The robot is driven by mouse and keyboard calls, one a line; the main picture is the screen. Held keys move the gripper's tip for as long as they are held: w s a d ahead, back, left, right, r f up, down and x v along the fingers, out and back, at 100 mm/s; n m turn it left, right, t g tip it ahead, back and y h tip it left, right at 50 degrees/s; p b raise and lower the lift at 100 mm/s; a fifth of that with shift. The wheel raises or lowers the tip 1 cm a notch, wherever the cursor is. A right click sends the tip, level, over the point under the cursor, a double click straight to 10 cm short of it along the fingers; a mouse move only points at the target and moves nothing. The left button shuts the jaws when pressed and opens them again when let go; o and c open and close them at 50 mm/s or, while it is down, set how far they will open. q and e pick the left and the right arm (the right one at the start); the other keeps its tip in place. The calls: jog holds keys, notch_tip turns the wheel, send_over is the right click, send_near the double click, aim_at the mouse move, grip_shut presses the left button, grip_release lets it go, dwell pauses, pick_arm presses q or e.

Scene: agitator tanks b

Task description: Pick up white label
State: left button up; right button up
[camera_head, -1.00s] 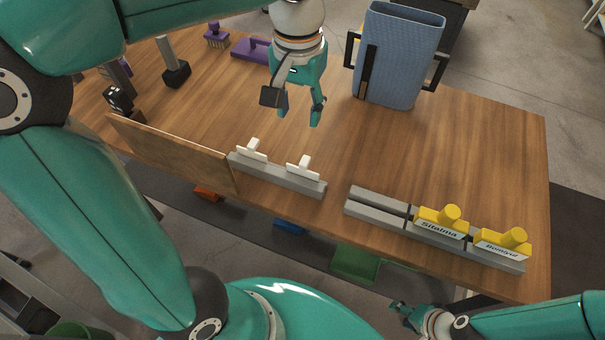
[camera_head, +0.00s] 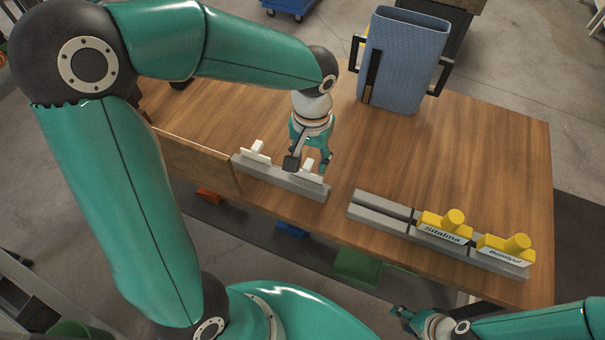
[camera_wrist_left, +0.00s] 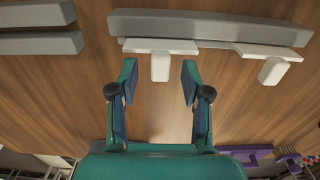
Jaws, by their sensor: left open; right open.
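Two white labels with raised grips stand on a grey rail (camera_head: 282,179) near the table's front edge. The left one (camera_head: 255,152) is in clear view in the head view. The right one (camera_head: 312,172) is partly hidden behind my left gripper (camera_head: 312,166). In the left wrist view that label (camera_wrist_left: 160,62) lies straight ahead, its grip pointing between the open fingers of my left gripper (camera_wrist_left: 155,82). The other label (camera_wrist_left: 270,65) is to the right there. The fingers are apart and empty. My right gripper (camera_head: 402,312) is open, low in front of the table.
A second grey rail (camera_head: 380,205) to the right holds yellow blocks labelled Sitalma (camera_head: 443,228) and Bomiyur (camera_head: 505,252). A blue container (camera_head: 403,62) stands at the back. A wooden board (camera_head: 195,165) stands left of the labels. The table's middle right is clear.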

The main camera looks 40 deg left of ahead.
aim_at(310, 161)
pick_arm(q)
jog(key=shift+f, duration=0.65)
grip_shut()
notch_tip(310, 161, up, 20)
jog(key=p, duration=0.1)
dwell(0.4)
